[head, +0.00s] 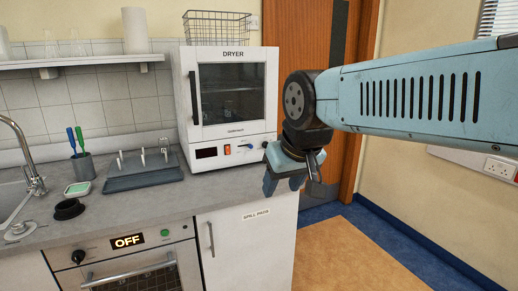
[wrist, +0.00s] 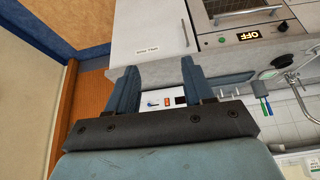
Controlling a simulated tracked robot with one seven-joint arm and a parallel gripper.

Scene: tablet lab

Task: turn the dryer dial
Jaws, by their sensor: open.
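The white dryer (head: 180,75), labelled DRYER, stands on the counter with its glass door shut. The panel shows partly in the wrist view, with the blue-marked control (wrist: 152,104) between the finger bases. My gripper (head: 284,187) is open and empty, pointing down, to the right of the dryer and lower than the panel. It shows no contact with the dial.
A grey rack (head: 145,178) and a black round object (head: 68,209) sit on the counter left of the dryer. Below are a unit with an OFF display (head: 127,241) and a white cupboard (head: 245,245). A wooden door (head: 362,75) stands behind. Open floor (head: 345,250) lies right.

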